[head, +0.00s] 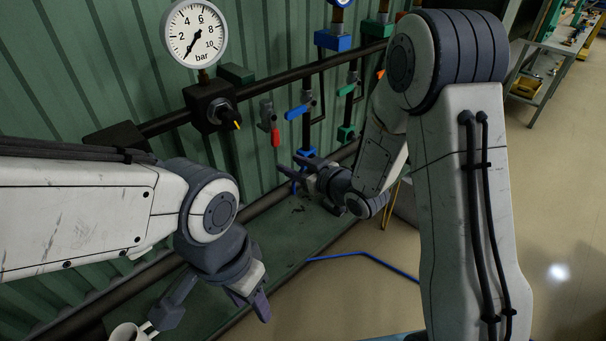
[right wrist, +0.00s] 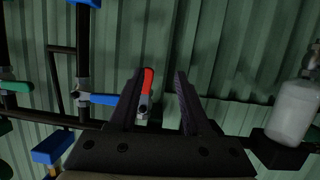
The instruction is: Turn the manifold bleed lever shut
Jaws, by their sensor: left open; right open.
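A small lever with a red handle (head: 275,136) hangs straight down from a grey valve body (head: 267,113) on the green wall; I take it for the bleed lever. In the right wrist view the red handle (right wrist: 148,81) shows between the fingers, nearer the left one, beyond the tips and apparently untouched. My right gripper (head: 291,164) is open and empty, right of and below the lever in the head view; it also shows in the right wrist view (right wrist: 158,88). My left gripper (head: 213,310) is open, low at the left, well away from the lever.
A pressure gauge (head: 195,33) stands above a black block with a yellow-marked knob (head: 226,115), left of the lever. A blue lever (head: 298,111) and a green lever (head: 346,90) are to the right. A white cylinder (right wrist: 294,110) is right in the wrist view.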

